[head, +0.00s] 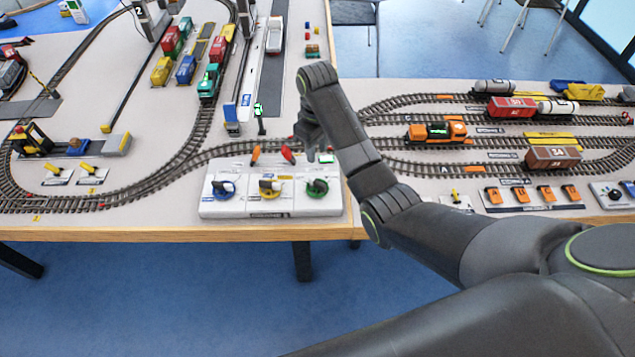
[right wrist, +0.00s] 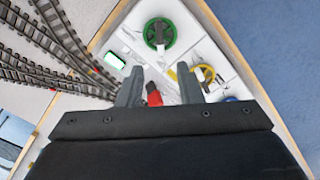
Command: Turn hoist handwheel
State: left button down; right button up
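A white control panel (head: 240,208) at the table's front edge carries three handwheels. They are blue (head: 223,189), yellow (head: 269,188) and green (head: 317,188), from left to right; their labels are too small to read. A red lever (head: 288,154) and an orange lever (head: 255,154) stand behind them. My right gripper (head: 308,152) hangs over the panel's back right part. In the right wrist view my right gripper (right wrist: 160,88) is open, its fingers apart, with the red lever (right wrist: 154,95) showing between them. The green wheel (right wrist: 159,33) and yellow wheel (right wrist: 206,74) lie beyond the fingertips. My left gripper is not in view.
Train tracks (head: 185,160) run close behind the panel. A signal post (head: 260,117) stands behind it. An orange locomotive (head: 437,131) and several wagons are on the right tracks. A small device with a lit screen (right wrist: 115,60) sits beside the green wheel.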

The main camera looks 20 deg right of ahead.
aim_at(318, 181)
notch_tip(318, 181, down, 13)
jog(key=shift+r, duration=0.2)
dwell(0.3)
grip_shut()
